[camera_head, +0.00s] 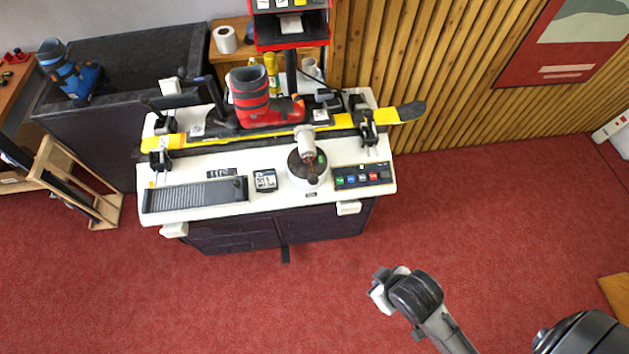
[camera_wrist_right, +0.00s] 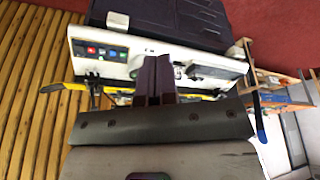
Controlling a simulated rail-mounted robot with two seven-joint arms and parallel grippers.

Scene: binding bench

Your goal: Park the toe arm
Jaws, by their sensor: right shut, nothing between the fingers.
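A binding bench (camera_head: 215,163) with a white top carries a yellow ski (camera_head: 220,138) lying lengthwise. A red boot (camera_head: 250,100) stands upright on the ski. In front of the boot's toe, a pale cylindrical head (camera_head: 305,137) stands above a round turret-like unit (camera_head: 308,178); this may be the toe arm, but I cannot tell for sure. My right gripper (camera_head: 380,293) is over the red floor, in front of and right of the bench, apart from it. In the right wrist view its dark fingers (camera_wrist_right: 155,82) are together and empty. My left gripper is not in view.
A button panel (camera_head: 362,176) sits at the bench's front right, also in the wrist view (camera_wrist_right: 100,52). A ribbed grey pad (camera_head: 195,196) and a small display (camera_head: 265,181) lie left of it. A blue boot (camera_head: 72,75) stands at the left. The red floor (camera_head: 480,220) to the right is clear.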

